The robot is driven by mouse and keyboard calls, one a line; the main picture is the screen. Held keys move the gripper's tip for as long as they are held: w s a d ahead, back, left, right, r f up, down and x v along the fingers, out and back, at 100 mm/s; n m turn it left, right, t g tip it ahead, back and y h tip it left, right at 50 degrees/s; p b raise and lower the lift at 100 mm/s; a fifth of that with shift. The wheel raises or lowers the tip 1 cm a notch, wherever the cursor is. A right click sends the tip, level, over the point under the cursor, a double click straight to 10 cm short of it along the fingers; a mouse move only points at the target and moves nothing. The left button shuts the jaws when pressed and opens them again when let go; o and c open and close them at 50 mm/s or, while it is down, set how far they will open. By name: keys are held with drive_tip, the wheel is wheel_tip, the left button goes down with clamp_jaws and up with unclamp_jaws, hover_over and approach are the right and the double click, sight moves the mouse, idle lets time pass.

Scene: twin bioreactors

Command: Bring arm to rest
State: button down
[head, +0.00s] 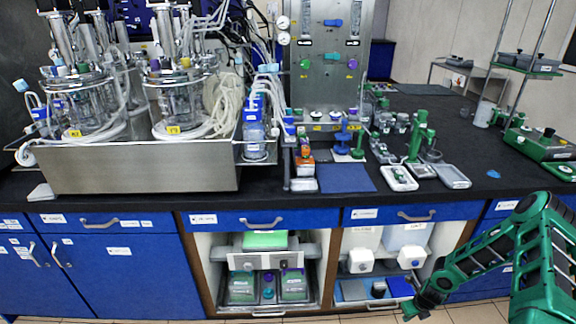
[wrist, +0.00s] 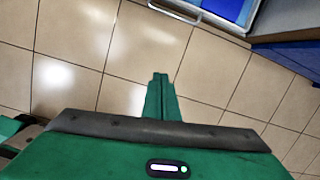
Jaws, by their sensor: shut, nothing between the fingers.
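My green arm reaches in from the right in the head view, in front of the cabinets and below the bench top. My gripper (head: 412,309) is at its lower left end, low in front of the right open cabinet bay. In the wrist view my gripper (wrist: 160,78) shows its fingers together, with nothing between them and floor tiles beyond. The fingers touch nothing that I can see.
The black bench (head: 275,192) carries twin glass bioreactors in a steel tray (head: 140,180) at left and a steel panel (head: 325,60) behind. Blue cabinets (head: 105,265) stand below. A blue-lined tray (wrist: 215,10) is near my gripper. The tiled floor (wrist: 70,50) is clear.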

drive_tip(key=s+d+r+n+g+h, duration=0.15)
drive_tip(key=r+n, duration=0.25)
drive_tip(key=r, duration=0.6)
drive_tip(key=w+d+r+n, duration=0.1)
drive_tip(key=d+r+n, duration=0.2)
drive_tip(key=r, duration=0.6)
drive_tip(key=s+d+r+n, duration=0.15)
drive_tip(key=r+n, duration=0.25)
drive_tip(key=r, duration=0.6)
drive_tip(key=s+a+r+n+g, duration=0.1)
drive_tip(key=s+r+n, duration=0.25)
drive_tip(key=r, duration=0.65)
drive_tip(key=s+a+r+n, duration=0.1)
drive_tip(key=s+r+n, duration=0.3)
drive_tip(key=r, duration=0.5)
drive_tip(key=s+a+r+n+y, duration=0.1)
drive_tip(key=s+a+r+n, duration=0.3)
drive_tip(key=s, duration=0.7)
drive_tip(key=s+a+r+n, duration=0.4)
drive_tip(key=s+a+r, duration=0.2)
drive_tip(key=s+r, duration=0.3)
drive_tip(key=shift+s+a+r+y, duration=0.15)
drive_tip(key=shift+s+a+y, duration=0.15)
drive_tip(key=shift+s, duration=0.7)
drive_tip(key=shift+n, duration=0.25)
drive_tip(key=shift+w+f, duration=0.25)
drive_tip(key=shift+w, duration=0.35)
